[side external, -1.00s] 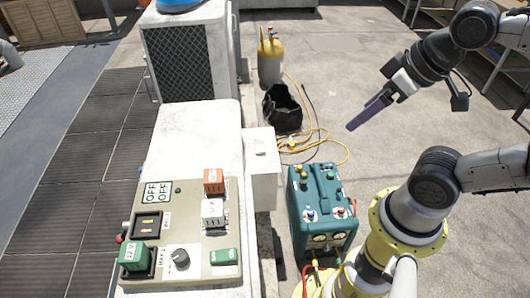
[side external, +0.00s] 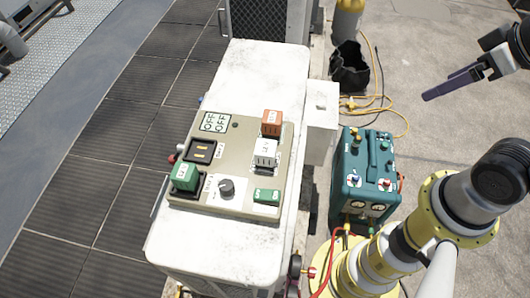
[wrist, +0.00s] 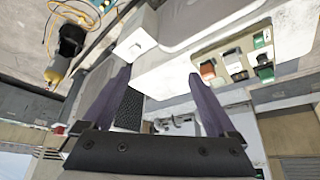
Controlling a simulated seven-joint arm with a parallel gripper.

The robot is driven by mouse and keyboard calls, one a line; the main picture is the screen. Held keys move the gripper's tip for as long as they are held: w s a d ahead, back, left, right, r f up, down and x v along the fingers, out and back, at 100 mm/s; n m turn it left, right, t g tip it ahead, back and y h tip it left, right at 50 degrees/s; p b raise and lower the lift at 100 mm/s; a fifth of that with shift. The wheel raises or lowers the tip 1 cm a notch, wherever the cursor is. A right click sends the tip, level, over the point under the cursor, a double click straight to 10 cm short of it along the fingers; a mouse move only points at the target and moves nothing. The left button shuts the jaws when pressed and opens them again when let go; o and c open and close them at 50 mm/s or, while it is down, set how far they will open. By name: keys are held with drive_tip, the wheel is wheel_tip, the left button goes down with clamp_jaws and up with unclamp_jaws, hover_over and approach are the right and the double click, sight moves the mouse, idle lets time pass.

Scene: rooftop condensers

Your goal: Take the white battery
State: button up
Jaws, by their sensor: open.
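The white battery (side external: 265,152) is a small upright block on the grey-beige control panel (side external: 215,201), just below the orange block (side external: 271,123) in the side view. In the wrist view the white battery (wrist: 233,61) is small, right of the orange block. My gripper (side external: 426,96) has long purple fingers. It is well to the right of the panel in the side view, apart from the battery. In the wrist view my gripper (wrist: 158,75) is open, with nothing between its fingers.
A green block (side external: 185,176) and a black knob (side external: 226,188) are also on the panel, which lies on a white housing (side external: 262,75). A teal machine (side external: 365,165) stands between the housing and my base. A black bag (side external: 350,67) and yellow hoses lie on the ground.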

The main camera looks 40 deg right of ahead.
drive_tip(key=shift+r, duration=0.1)
drive_tip(key=w+a+r+n, duration=0.2)
drive_tip(key=w+r, duration=0.3)
drive_tip(key=w, duration=0.2)
drive_tip(key=n+g, duration=0.6)
drive_tip(key=n, duration=0.1)
hover_over(266, 147)
wheel_tip(266, 147, down, 15)
drive_tip(key=f, duration=0.7)
drive_tip(key=shift+s+a+f, duration=0.2)
drive_tip(key=shift+w+d+f, duration=0.1)
drive_tip(key=shift+f, duration=1.3)
drive_tip(key=shift+w+d+f, duration=0.1)
drive_tip(key=shift+f, duration=1.25)
